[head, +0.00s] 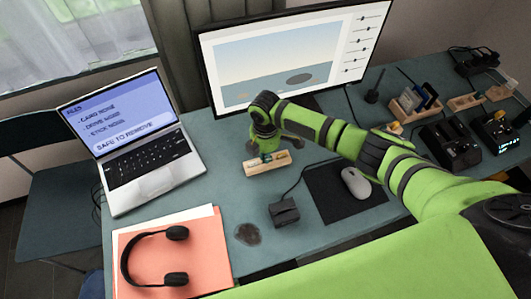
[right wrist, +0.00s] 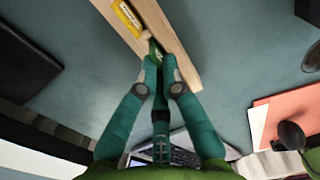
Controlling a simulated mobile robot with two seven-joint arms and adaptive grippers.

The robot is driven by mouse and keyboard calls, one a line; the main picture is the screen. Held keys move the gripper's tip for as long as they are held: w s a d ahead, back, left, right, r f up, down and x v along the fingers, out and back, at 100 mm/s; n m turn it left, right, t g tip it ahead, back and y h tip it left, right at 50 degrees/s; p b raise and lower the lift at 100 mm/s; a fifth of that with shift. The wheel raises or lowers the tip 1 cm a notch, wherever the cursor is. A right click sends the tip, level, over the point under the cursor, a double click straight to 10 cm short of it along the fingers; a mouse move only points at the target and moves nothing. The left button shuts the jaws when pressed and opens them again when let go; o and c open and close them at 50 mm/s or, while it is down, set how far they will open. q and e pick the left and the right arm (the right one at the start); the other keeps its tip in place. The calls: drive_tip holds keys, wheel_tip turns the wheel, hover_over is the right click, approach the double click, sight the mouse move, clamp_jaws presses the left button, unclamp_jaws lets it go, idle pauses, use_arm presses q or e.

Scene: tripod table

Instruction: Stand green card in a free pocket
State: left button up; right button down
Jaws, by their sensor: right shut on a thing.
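A wooden block (head: 254,167) stands on the desk in front of the monitor; it also shows at the top of the right wrist view (right wrist: 176,45). A yellow card (right wrist: 128,18) sits in it. My right gripper (head: 266,157) is low over the block, its teal fingers closed together on a small green card (right wrist: 153,47). The green card is at the block, beside the yellow one; the fingers hide most of it, and I cannot tell how deep it sits. My left gripper is not in view.
The laptop (head: 150,155) is left of the block, the monitor (head: 290,60) behind. A black card reader (head: 284,212), mouse (head: 356,183) and headphones (head: 150,258) lie nearer. Another wooden holder (head: 404,112) with cards and black devices (head: 450,145) are at right.

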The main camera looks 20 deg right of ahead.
drive_tip(key=c, duration=1.3)
unclamp_jaws()
wheel_tip(320, 180, up, 12)
drive_tip(key=shift+r, duration=0.1)
